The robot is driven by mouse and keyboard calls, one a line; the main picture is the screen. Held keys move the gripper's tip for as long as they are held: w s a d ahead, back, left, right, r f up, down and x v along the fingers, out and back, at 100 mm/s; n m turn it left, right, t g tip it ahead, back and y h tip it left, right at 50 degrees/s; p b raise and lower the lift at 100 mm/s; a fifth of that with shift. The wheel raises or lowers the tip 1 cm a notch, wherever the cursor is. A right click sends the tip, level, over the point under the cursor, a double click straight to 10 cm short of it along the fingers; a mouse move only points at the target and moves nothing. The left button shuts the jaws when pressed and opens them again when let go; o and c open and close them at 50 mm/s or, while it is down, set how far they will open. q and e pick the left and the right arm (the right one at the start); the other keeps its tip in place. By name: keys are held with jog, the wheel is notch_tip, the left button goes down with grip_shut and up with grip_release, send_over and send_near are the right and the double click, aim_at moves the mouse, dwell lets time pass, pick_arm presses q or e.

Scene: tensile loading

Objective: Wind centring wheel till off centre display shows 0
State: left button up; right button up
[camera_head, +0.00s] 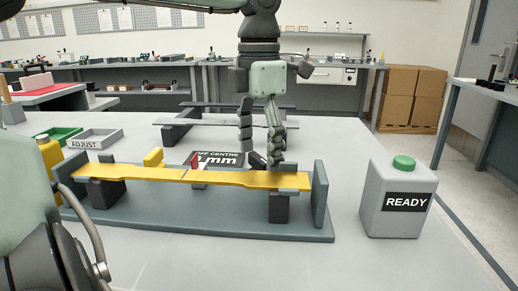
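The yellow specimen bar (135,174) lies across two dark supports on a grey base plate (215,226). A black display (228,160) behind the bar reads "OFF CENTRE" and "mm". Its digit is partly hidden by a red pointer (194,161) and the bar, so I cannot read it. My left gripper (266,162) points down just behind the bar, right of the display. Its fingers are apart higher up, with the tips close together near a dark part. I cannot make out the centring wheel or whether the fingers hold it. My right gripper is out of view.
A grey box with a green button (404,162) and a "READY" label stands right of the rig. An "ADJUST" tray (94,140) and a green tray (57,135) are at back left. An upright plate (320,193) closes the rig's right end. The front right table is clear.

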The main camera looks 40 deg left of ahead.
aim_at(259, 158)
pick_arm(q)
jog(key=shift+r, duration=0.1)
notch_tip(259, 158, up, 12)
dwell(0.5)
jog(key=shift+s, duration=0.1)
dwell(0.5)
